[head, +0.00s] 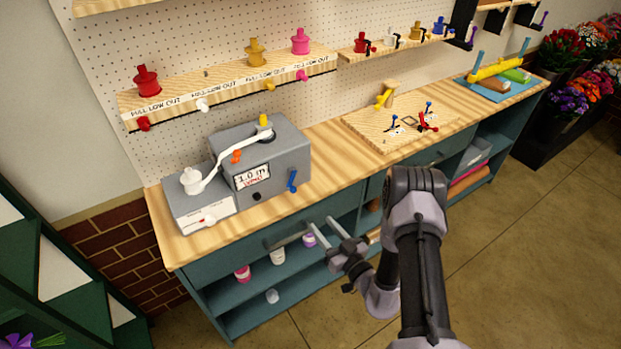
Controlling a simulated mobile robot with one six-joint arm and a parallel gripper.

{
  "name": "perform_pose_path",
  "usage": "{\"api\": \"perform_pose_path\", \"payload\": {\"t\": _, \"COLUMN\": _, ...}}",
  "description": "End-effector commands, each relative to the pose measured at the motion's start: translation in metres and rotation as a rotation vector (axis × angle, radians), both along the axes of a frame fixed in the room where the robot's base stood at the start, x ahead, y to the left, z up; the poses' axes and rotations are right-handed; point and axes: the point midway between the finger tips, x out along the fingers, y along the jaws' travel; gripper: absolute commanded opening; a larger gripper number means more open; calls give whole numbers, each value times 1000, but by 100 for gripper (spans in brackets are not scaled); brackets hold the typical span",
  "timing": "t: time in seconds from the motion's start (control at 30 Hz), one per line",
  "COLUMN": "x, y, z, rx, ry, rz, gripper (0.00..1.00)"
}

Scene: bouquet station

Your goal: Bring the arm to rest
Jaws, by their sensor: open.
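My arm reaches up from the bottom right of the head view and bends back down to my gripper (320,224). My gripper is in front of the bench's left part, with its two fingers apart and nothing visible between them. Its fingertips are close to the right end of a grey drawer handle (288,236). I cannot tell whether they touch it. The drawer looks shut.
A wooden-topped teal workbench (330,185) runs along a pegboard wall. On it stand a grey machine (275,165), a wooden board with small tools (370,132) and a blue tray (490,92). Flower buckets (550,120) stand far right. The floor at right is clear.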

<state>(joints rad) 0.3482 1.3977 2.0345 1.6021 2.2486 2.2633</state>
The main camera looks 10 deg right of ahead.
Motion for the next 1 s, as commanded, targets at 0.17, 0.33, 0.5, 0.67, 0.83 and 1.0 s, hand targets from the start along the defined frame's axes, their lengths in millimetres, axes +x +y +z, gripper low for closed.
{"api": "perform_pose_path", "payload": {"t": 0.17, "x": 9, "y": 29, "z": 37, "rx": -151, "ry": -120, "rz": 135, "gripper": 43}}
{"api": "perform_pose_path", "payload": {"t": 0.33, "x": -37, "y": 135, "z": 155, "rx": -803, "ry": -752, "rz": 618, "gripper": 43}}
{"api": "perform_pose_path", "payload": {"t": 0.5, "x": -164, "y": 184, "z": 198, "rx": -1515, "ry": -1759, "rz": 999, "gripper": 43}}
{"api": "perform_pose_path", "payload": {"t": 0.67, "x": -251, "y": 146, "z": 179, "rx": 1321, "ry": 2028, "rz": -815, "gripper": 43}}
{"api": "perform_pose_path", "payload": {"t": 0.83, "x": -272, "y": 82, "z": 175, "rx": 534, "ry": 1422, "rz": -443, "gripper": 43}}
{"api": "perform_pose_path", "payload": {"t": 1.0, "x": -272, "y": 54, "z": 188, "rx": 187, "ry": 1139, "rz": -337, "gripper": 43}}
